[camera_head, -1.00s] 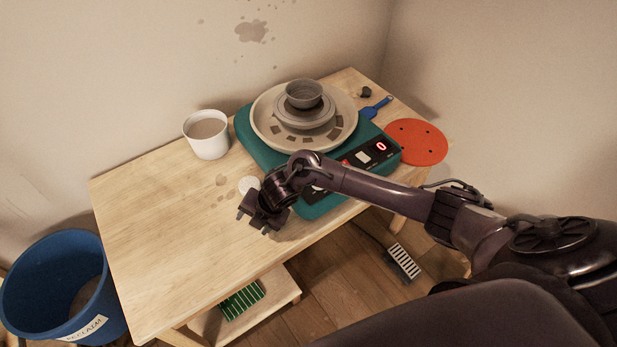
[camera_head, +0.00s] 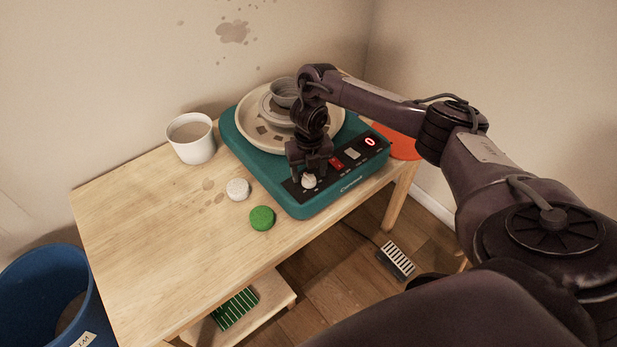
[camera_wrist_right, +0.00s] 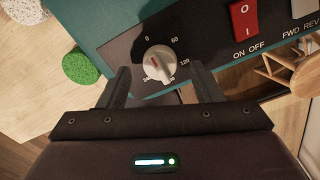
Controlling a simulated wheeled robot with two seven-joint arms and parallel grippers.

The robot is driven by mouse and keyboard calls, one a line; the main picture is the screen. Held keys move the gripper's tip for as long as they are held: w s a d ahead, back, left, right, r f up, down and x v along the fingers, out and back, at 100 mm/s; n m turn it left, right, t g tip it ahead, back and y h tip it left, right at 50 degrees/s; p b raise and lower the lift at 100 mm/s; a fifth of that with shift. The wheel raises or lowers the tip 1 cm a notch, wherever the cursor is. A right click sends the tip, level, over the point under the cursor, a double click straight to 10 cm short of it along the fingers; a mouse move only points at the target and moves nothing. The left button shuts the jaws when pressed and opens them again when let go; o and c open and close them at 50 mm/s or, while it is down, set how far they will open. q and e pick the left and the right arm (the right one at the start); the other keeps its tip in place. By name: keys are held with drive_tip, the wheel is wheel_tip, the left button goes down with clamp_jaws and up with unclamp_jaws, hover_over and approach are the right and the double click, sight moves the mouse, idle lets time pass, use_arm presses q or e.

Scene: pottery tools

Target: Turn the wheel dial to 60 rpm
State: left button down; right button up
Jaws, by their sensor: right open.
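The wheel's white dial (camera_head: 308,181) sits at the left end of the black control panel on the teal pottery wheel (camera_head: 335,202). In the right wrist view the dial (camera_wrist_right: 160,63) has a raised ridge, with 0, 60 and 120 printed around it; lower numbers are partly hidden. The red speed display (camera_head: 370,142) reads 0. My right gripper (camera_head: 310,171) points down over the dial. Its open fingers (camera_wrist_right: 161,80) are on either side of the dial, with gaps visible. My left gripper is out of view.
A red switch (camera_head: 337,162) and a light switch (camera_head: 353,153) lie right of the dial. A bowl (camera_head: 284,93) stands on the wheel. A white sponge (camera_head: 237,189), green sponge (camera_head: 262,218) and white cup (camera_head: 191,138) are left. The table's left part (camera_head: 140,220) is clear.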

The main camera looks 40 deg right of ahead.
drive_tip(key=shift+f, duration=0.95)
drive_tip(key=c, duration=1)
